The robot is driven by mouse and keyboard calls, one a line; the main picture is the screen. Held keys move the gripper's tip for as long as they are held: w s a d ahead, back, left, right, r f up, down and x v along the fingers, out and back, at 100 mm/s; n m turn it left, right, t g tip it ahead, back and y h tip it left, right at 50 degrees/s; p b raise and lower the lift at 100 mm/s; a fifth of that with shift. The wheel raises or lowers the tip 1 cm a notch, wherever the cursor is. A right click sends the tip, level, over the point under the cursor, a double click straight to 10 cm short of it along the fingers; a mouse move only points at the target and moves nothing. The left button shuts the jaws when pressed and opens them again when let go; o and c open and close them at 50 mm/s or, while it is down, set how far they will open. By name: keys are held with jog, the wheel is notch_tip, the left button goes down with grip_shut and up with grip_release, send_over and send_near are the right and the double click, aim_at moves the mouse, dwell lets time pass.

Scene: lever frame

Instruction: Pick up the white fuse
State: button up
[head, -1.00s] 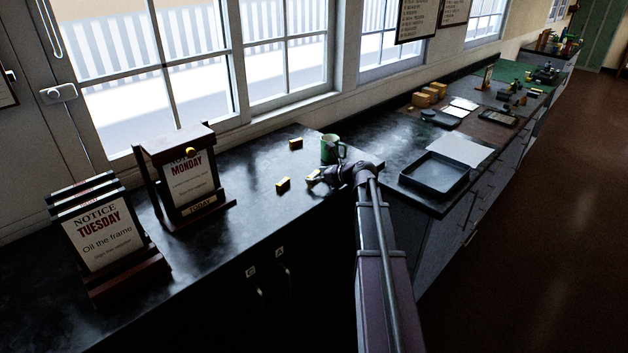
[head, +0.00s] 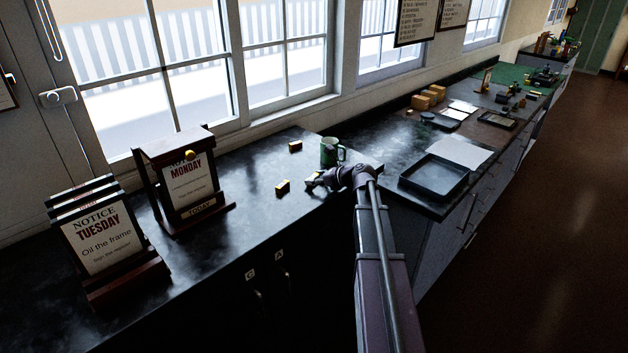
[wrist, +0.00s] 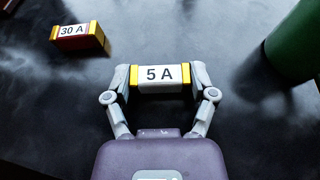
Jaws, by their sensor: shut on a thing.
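The white fuse (wrist: 161,76), with yellow ends and the label "5 A", lies between the fingertips of my gripper (wrist: 160,78) in the wrist view. The fingers are shut on its two ends. In the head view my gripper (head: 314,180) is low over the dark bench, left of the green mug, and the fuse is mostly hidden there. I cannot tell whether the fuse is touching the bench.
A red fuse (wrist: 80,38) marked "30 A" lies at upper left in the wrist view. The green mug (head: 331,151) stands behind my gripper. Two other small fuses lie nearby, one (head: 283,187) to the left and one (head: 295,146) farther back. Notice stands (head: 185,185) are left.

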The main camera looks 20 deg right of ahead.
aim_at(314, 177)
jog(key=shift+r, duration=0.2)
notch_tip(314, 177, up, 3)
jog(key=p, duration=0.3)
jog(key=shift+r+p, duration=0.2)
jog(key=shift+p, duration=0.2)
jog(key=s+d, duration=0.2)
jog(key=d, duration=0.2)
jog(key=s+d, duration=0.2)
jog(key=d, duration=0.3)
jog(key=s+d+r+p, duration=0.1)
jog(key=s+d, duration=0.1)
jog(key=d, duration=0.3)
jog(key=shift+s+d+r, duration=0.1)
jog(key=shift+s+d, duration=0.15)
jog(key=shift+s, duration=0.15)
